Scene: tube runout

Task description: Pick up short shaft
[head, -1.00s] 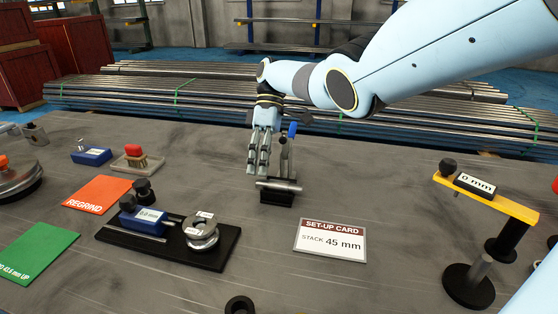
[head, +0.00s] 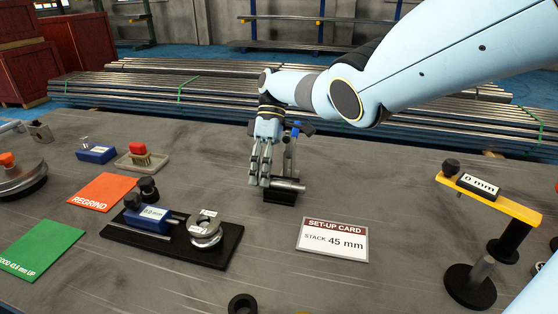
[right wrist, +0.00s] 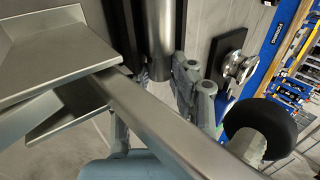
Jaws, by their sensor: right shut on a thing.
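The short shaft (head: 290,186) is a bright steel cylinder lying level on a small black block (head: 281,197) near the middle of the bench. My right gripper (head: 261,183) is at its left end, with the fingers pointing down and shut on it; they hide that end. In the right wrist view the shaft (right wrist: 160,35) runs down between the fingers of the gripper (right wrist: 160,90). I cannot tell whether it is clear of the block. My left gripper is out of view.
A clamp-like grey post with a blue part (head: 294,133) stands close behind the shaft. A set-up card (head: 333,240) lies to the front right. A black gauge base (head: 213,254) is to the left, a yellow-armed gauge (head: 500,198) to the right.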

